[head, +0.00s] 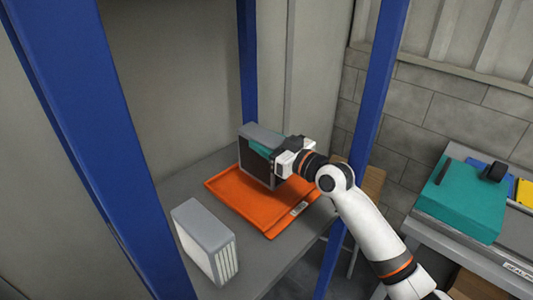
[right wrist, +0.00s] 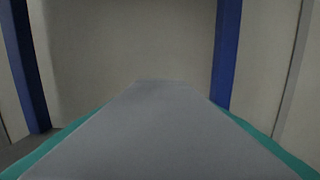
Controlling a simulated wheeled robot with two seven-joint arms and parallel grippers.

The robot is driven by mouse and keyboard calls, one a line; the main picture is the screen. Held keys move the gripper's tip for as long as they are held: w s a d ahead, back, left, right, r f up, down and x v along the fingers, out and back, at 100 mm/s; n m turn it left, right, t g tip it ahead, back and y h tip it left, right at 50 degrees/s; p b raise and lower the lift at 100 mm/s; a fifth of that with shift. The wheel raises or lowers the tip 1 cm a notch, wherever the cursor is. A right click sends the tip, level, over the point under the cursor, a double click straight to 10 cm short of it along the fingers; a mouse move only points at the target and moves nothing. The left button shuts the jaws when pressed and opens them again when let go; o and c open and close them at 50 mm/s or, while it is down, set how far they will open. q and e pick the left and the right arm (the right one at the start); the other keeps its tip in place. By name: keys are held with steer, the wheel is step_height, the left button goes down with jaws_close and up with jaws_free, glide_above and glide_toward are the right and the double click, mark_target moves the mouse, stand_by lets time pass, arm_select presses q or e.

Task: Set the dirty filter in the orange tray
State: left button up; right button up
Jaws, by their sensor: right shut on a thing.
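The dirty filter (head: 256,170), a grey-framed block with a dark face, is upright over the orange tray (head: 228,189) in the head view. I cannot tell whether its bottom edge touches the tray. My right gripper (head: 263,148) is shut on its upper part, with teal fingers on its sides. In the right wrist view the filter's grey top (right wrist: 160,135) fills the lower middle, with teal showing along both sides. The tray lies flat on the grey shelf, with a small label at its front right. My left gripper is out of view.
A clean-looking filter with white pleats (head: 207,245) stands on the grey shelf (head: 275,272), left of the tray. Blue posts (head: 368,120) frame the shelf opening. A teal case (head: 462,200) lies on a separate bench at right.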

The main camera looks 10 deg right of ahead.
step_height(320, 180, down, 3)
steer(key=shift+r, duration=0.2)
steer(key=shift+f, duration=0.25)
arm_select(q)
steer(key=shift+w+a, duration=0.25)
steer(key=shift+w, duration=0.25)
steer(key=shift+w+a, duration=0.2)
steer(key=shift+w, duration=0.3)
arm_select(e)
steer(key=shift+f, duration=0.2)
steer(key=o, duration=1.4)
steer(key=shift+r, duration=0.1)
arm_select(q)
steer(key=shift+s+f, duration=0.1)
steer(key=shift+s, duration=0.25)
arm_select(e)
steer(key=shift+r, duration=0.1)
